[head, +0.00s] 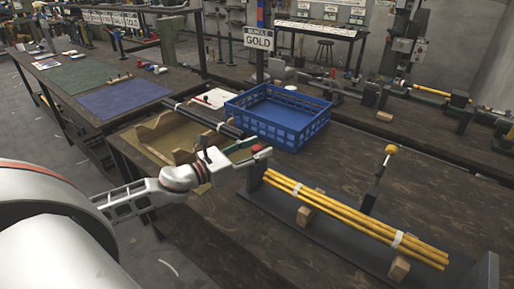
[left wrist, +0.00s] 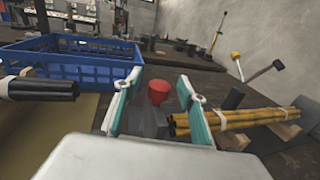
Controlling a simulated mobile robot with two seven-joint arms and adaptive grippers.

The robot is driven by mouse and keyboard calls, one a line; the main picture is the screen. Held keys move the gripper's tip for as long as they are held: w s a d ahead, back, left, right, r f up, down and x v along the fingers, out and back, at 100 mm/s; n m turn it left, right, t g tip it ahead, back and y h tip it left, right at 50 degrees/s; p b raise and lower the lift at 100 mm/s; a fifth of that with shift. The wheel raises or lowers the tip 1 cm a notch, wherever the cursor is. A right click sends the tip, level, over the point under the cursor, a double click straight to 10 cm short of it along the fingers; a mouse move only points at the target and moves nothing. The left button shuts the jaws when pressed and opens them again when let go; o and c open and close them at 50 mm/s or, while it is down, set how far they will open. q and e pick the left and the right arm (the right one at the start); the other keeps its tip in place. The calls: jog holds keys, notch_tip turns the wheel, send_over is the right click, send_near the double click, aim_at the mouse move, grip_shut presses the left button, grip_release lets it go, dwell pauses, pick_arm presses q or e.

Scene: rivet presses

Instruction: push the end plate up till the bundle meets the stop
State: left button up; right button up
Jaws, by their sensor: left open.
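A bundle of yellow rods (head: 350,217) with white bands lies on wooden cradles in a dark fixture; it also shows in the left wrist view (left wrist: 240,121). A dark upright end plate (head: 255,175) stands at its left end. A red knob (head: 257,149) shows by that plate. A grey stop block (head: 486,272) stands at the right end, with a visible gap to the rods. My left gripper (head: 240,156) is open by the end plate. In the left wrist view the red knob (left wrist: 158,88) shows between its spread fingers; contact cannot be told. My right gripper is out of view.
A blue crate (head: 278,117) stands behind the fixture. A wooden-sided tray (head: 165,135) with dark rods (head: 202,116) lies left of it. A yellow-topped lever (head: 378,175) rises behind the bundle.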

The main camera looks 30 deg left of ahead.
pick_arm(q)
jog(key=shift+w, duration=0.15)
grip_shut()
jog(key=shift+d+r, duration=0.15)
jog(key=shift+d, duration=0.25)
jog(key=d+p, duration=0.1)
jog(key=d, duration=0.1)
jog(key=d+p, duration=0.1)
jog(key=d, duration=0.2)
jog(key=d+p, duration=0.2)
jog(key=shift+s+d, duration=0.35)
jog(key=shift+d, duration=0.3)
grip_release()
